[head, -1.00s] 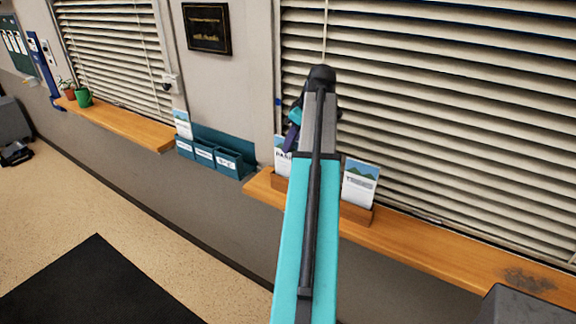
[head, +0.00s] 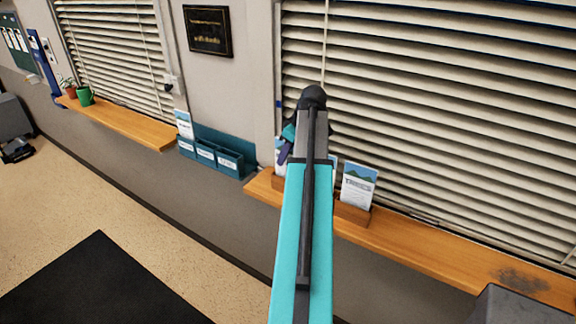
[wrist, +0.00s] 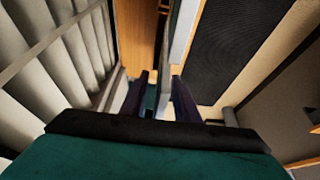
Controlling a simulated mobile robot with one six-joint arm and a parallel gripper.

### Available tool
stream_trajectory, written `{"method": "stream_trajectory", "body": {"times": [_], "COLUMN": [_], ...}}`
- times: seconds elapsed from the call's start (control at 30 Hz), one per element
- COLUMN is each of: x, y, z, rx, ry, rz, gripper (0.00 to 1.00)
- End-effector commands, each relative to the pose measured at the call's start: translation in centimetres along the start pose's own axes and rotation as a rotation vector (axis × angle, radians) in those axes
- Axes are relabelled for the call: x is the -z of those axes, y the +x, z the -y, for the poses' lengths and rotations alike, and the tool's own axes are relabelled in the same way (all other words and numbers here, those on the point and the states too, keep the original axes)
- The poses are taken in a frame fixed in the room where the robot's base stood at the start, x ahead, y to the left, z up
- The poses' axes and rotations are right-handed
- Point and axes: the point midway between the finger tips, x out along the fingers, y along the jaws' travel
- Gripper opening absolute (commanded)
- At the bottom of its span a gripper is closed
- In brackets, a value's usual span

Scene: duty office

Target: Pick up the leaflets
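Leaflets stand in a wooden holder (head: 352,212) on the window sill. One, marked "TREES" (head: 358,187), shows clearly to the right of my arm; others are mostly hidden behind the arm. My gripper (head: 284,153) is partly hidden by my arm, in front of the left leaflets. In the wrist view, my gripper (wrist: 164,98) has two dark purple fingers set apart, open. A pale upright edge (wrist: 184,32), perhaps a leaflet's, stands just beyond them.
A teal wall rack (head: 228,162) with pockets and a leaflet hangs left of the sill (head: 430,252). Blinds (head: 430,110) rise close behind the sill. A black mat (head: 100,285) lies on the floor.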

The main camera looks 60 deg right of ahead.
Motion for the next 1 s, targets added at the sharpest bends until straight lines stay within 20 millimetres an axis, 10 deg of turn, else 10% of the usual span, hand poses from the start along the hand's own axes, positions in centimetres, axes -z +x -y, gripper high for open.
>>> {"method": "stream_trajectory", "body": {"times": [0.5, 0.7, 1.0], "x": [-0.03, -0.04, -0.04], "y": [-0.01, -0.02, -0.04], "z": [-0.03, -0.04, -0.05], "rx": [0.000, 0.000, -0.001], "ry": [0.000, 0.001, 0.001], "rz": [0.000, 0.000, -0.001], "gripper": [0.28, 0.00, 0.00]}}
